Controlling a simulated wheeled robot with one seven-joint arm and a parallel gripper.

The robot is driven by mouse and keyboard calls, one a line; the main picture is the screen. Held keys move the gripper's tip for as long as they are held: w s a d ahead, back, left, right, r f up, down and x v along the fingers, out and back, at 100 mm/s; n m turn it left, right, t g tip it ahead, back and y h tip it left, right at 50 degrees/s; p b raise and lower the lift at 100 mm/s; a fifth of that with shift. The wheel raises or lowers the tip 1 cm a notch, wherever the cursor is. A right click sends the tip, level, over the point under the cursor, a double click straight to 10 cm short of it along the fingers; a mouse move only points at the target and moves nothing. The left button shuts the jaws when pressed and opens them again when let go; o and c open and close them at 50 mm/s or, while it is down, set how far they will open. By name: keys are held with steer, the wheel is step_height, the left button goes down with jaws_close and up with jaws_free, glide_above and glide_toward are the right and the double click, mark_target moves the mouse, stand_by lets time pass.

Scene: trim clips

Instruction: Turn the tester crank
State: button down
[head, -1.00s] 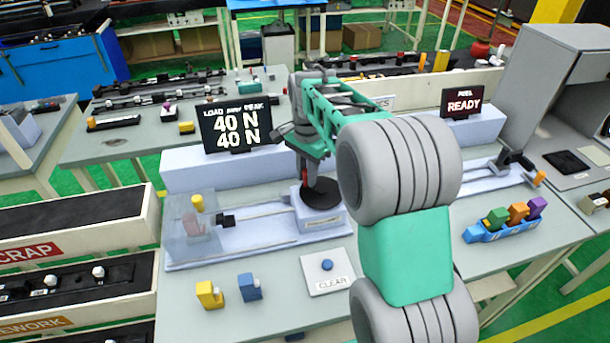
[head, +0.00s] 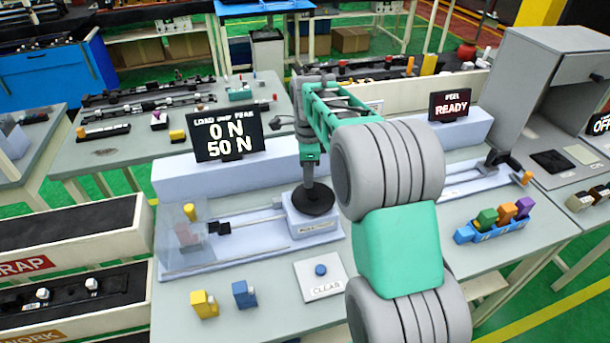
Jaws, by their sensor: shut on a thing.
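The tester stands on the grey bench in the head view. Its crank (head: 316,204) is a black disc on a pale housing. My gripper (head: 308,184) points down over the disc and is shut on the crank handle, which it mostly hides. The load display (head: 225,130) reads 0 N on top and 50 N as peak. At the rail's left end a yellow piece (head: 190,211) and a reddish piece show behind a clear guard (head: 172,235). A dark jaw block (head: 219,228) sits on the rail beside them.
A CLEAR pad with a blue button (head: 320,270) lies in front. A yellow clip (head: 204,304) and a blue clip (head: 244,293) stand left of it. A blue rack (head: 492,230) holds coloured clips at right. The second display (head: 451,105) reads READY.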

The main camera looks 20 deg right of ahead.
steer(key=shift+d+m, duration=0.1)
steer(key=shift+m, duration=0.2)
steer(key=c, duration=1.3)
jaws_free()
steer(key=shift+o, duration=0.2)
steer(key=shift+r, duration=0.1)
step_height(320, 180, up, 8)
steer(key=shift+f+b, duration=0.15)
steer(key=shift+b, duration=0.4)
